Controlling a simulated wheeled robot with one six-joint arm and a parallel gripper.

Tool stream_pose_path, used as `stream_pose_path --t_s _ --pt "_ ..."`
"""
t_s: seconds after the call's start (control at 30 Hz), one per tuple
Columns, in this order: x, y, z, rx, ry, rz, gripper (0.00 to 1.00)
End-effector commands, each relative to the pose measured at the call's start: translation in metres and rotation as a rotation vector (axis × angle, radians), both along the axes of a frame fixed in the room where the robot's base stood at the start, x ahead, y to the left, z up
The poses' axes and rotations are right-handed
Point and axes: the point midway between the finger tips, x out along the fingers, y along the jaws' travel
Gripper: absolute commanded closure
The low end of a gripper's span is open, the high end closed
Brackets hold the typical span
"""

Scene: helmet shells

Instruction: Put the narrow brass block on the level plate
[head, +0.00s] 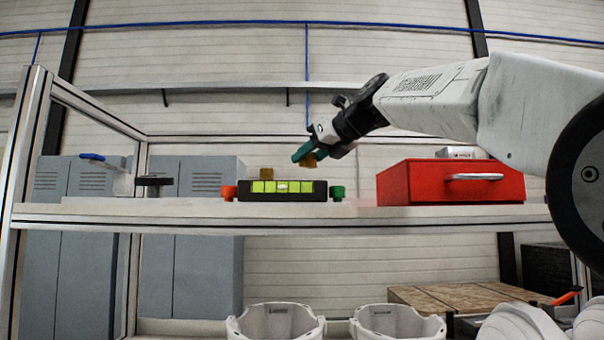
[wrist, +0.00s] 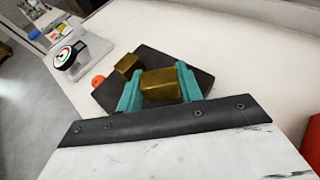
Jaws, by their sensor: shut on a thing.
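My gripper (head: 303,153) has teal fingers and is shut on a brass block (head: 310,161). In the wrist view the block (wrist: 162,86) sits between both fingers (wrist: 158,84). It is held in the air, above and to the right of the level's middle in the head view. The dark level plate (wrist: 150,55) lies below it; its front edge shows as a black bar with a yellow-green vial strip (head: 283,188) on the shelf. Another brass block (wrist: 128,64) rests on the plate, left of the held one; it also shows in the head view (head: 267,173). Their true widths are hard to compare.
An orange knob (head: 229,192) and a green knob (head: 337,192) flank the level. A red drawer box (head: 450,182) stands right on the shelf. A dial gauge (wrist: 65,57) stands left. White helmet shells (head: 277,322) are below the shelf.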

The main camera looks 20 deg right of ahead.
Motion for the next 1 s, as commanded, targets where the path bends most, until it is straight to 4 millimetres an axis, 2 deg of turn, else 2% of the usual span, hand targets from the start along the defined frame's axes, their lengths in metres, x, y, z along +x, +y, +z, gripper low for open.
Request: stream_pose_path --t_s 0.03,0.17,0.47,0.83,0.87,0.9,0.93,1.0 --pt "0.005 0.007 0.000 0.000 -0.001 0.004 0.93" --pt "0.011 0.014 -0.001 0.000 -0.002 0.001 0.93" --pt "0.011 0.014 -0.035 0.000 -0.001 0.000 0.93" --pt "0.011 0.014 -0.039 0.000 -0.001 0.000 0.93" --pt "0.011 0.014 -0.039 0.000 0.000 0.001 0.58" --pt "0.011 0.014 -0.039 0.000 0.000 0.001 0.47" --pt "0.011 0.014 -0.039 0.000 0.000 0.001 0.42" --pt "0.011 0.014 -0.039 0.000 0.000 0.001 0.42"
